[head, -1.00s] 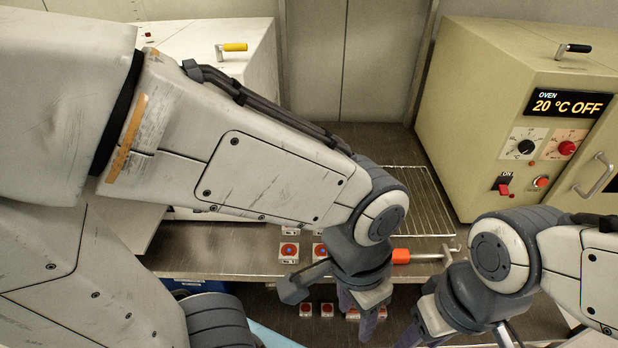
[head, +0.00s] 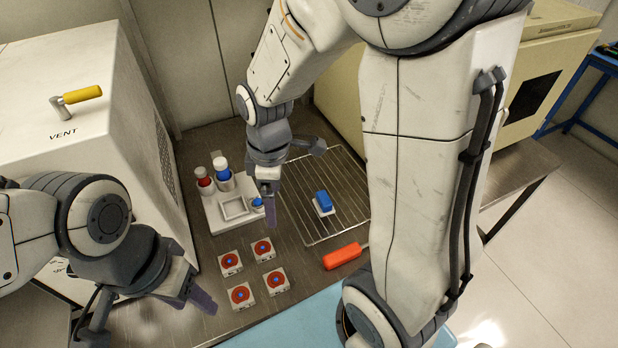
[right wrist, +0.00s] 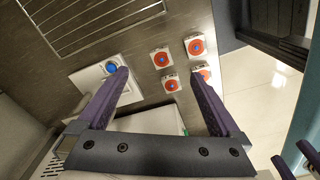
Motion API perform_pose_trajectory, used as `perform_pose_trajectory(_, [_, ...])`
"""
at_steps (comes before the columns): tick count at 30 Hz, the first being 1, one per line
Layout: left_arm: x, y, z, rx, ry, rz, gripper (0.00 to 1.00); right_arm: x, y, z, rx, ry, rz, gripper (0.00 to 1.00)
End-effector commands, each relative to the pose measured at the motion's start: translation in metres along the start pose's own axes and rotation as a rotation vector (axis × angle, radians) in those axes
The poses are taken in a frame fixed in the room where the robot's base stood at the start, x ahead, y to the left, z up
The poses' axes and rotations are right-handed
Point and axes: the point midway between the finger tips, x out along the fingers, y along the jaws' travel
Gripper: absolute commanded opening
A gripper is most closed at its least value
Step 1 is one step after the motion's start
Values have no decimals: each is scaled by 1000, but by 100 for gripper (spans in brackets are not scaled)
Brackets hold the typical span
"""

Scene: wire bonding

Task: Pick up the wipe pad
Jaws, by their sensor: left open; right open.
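A small blue block on a white base, which looks like the wipe pad (head: 323,203), lies on the wire rack (head: 352,172) in the head view. I do not make it out in the right wrist view. My right gripper (head: 270,212) points down to the left of it, above the white holder (head: 213,212), apart from the pad. In the right wrist view my right gripper (right wrist: 161,78) is open and empty, one fingertip beside a small blue item (right wrist: 111,68). My left gripper (head: 150,315) is open and empty at the lower left.
The holder carries bottles with red (head: 205,180) and blue (head: 223,177) contents. Several red-topped square pieces (head: 230,262) lie in front. An orange handle (head: 343,256) lies at the rack's front edge. A white vent box (head: 85,100) stands left. My right arm covers much of the right side.

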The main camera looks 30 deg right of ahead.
Motion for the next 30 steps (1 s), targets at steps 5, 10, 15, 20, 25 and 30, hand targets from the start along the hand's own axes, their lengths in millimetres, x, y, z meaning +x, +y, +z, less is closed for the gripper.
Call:
perform_pose_trajectory(5, [-23, 2, -1, 0, 0, 0, 50, 16, 75, 61, -195, -25, -9, 100])
perform_pose_trajectory(10, [-30, 2, -2, 0, 0, 0, 50, 31, 106, 102, -321, -33, -12, 100])
perform_pose_trajectory(15, [-31, 2, -2, 0, 0, 0, 50, 49, 112, 117, -364, -35, -17, 100])
perform_pose_trajectory(20, [-33, 2, -2, 0, 0, 0, 50, 75, 112, 118, -365, -35, -18, 100])
perform_pose_trajectory(25, [-34, 2, -2, 0, 0, 0, 50, 88, 112, 119, -364, -34, -14, 100])
perform_pose_trajectory(30, [-40, 3, -2, 0, 0, 0, 50, 103, 113, 123, -363, -34, -18, 100])
